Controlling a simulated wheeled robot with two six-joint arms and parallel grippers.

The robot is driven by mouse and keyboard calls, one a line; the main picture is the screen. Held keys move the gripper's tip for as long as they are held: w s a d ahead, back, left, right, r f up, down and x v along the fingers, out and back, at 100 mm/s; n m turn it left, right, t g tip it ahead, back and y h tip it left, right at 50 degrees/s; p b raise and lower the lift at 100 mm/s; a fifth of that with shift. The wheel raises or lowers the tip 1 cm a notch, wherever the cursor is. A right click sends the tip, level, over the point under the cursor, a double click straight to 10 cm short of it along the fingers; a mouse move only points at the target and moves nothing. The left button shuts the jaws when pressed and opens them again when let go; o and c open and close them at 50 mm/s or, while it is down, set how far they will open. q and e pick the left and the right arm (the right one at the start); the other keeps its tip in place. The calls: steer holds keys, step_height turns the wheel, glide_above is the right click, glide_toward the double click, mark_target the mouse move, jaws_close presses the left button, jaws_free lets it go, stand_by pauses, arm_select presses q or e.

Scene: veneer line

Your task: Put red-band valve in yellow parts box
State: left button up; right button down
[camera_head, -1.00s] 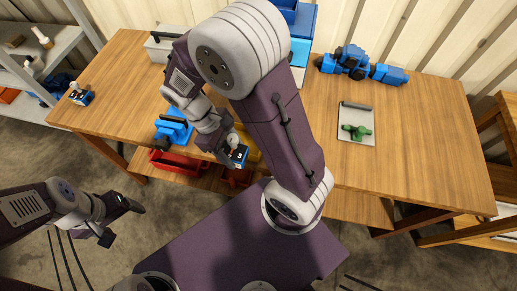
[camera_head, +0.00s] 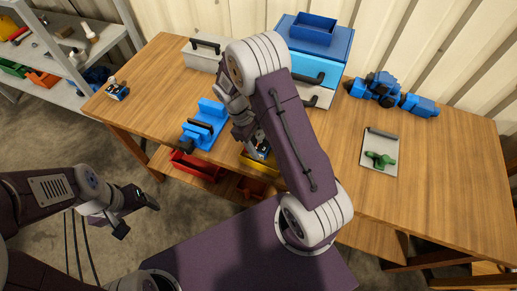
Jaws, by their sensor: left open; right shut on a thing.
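My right gripper (camera_head: 254,137), mostly hidden behind its own arm, is shut on a small dark-and-blue valve (camera_head: 262,147). No red band can be made out on it. The held valve appears over or in the yellow parts box (camera_head: 252,166), at the table's front edge. The arm covers much of the box, so I cannot tell whether the valve touches it. A similar blue valve with a pale top (camera_head: 117,91) stands at the table's left end. My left gripper (camera_head: 137,212) is open and empty, left of the table over the floor.
A red box (camera_head: 197,168) sits left of the yellow one. A blue vise-like fixture (camera_head: 205,124) stands behind it. A green valve lies on a grey clipboard (camera_head: 370,146). Blue fittings (camera_head: 385,92) and a blue toolbox (camera_head: 318,45) are at the back.

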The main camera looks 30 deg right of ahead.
step_height(320, 180, down, 3)
steer(key=shift+r, duration=0.1)
steer(key=shift+w, duration=0.1)
steer(key=shift+f, duration=0.25)
steer(key=c, duration=0.8)
jaws_free()
steer(key=v, duration=1.2)
steer(key=m+t+y, duration=0.3)
steer(key=m+t, duration=0.2)
steer(key=m, duration=0.3)
glide_toward(258, 150)
steer(key=s+a+f, duration=0.2)
steer(key=s+a, duration=0.2)
steer(key=s, duration=0.1)
steer(key=shift+f, duration=0.3)
